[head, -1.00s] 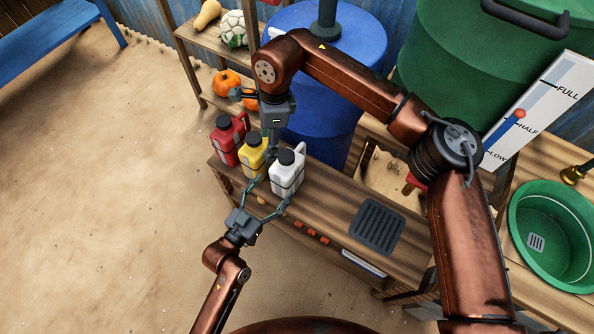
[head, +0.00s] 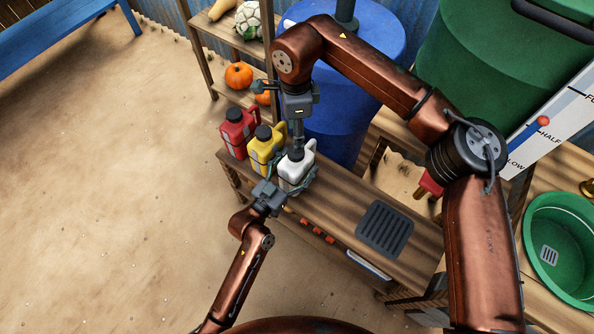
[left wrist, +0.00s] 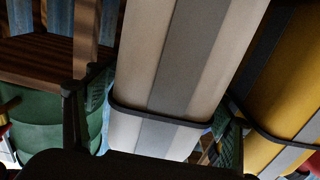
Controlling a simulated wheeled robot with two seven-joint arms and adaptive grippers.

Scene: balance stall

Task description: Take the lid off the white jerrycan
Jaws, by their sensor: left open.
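The white jerrycan (head: 296,172) stands upright on the wooden bench, at the right end of a row of jerrycans. Its dark lid (head: 296,154) is on top, partly covered by my right gripper (head: 297,149), which points straight down from above. Whether the right fingers are open or shut on the lid is not clear. My left gripper (head: 292,189) is open, with its fingers to either side of the white jerrycan's body. The left wrist view shows the jerrycan's pale body and grey stripe (left wrist: 178,65) between the fingers; contact is unclear.
A yellow jerrycan (head: 262,151) and a red jerrycan (head: 236,133) stand close on the left. A dark slatted grate (head: 384,229) lies on the bench (head: 340,212) to the right. A blue barrel (head: 345,120) stands behind.

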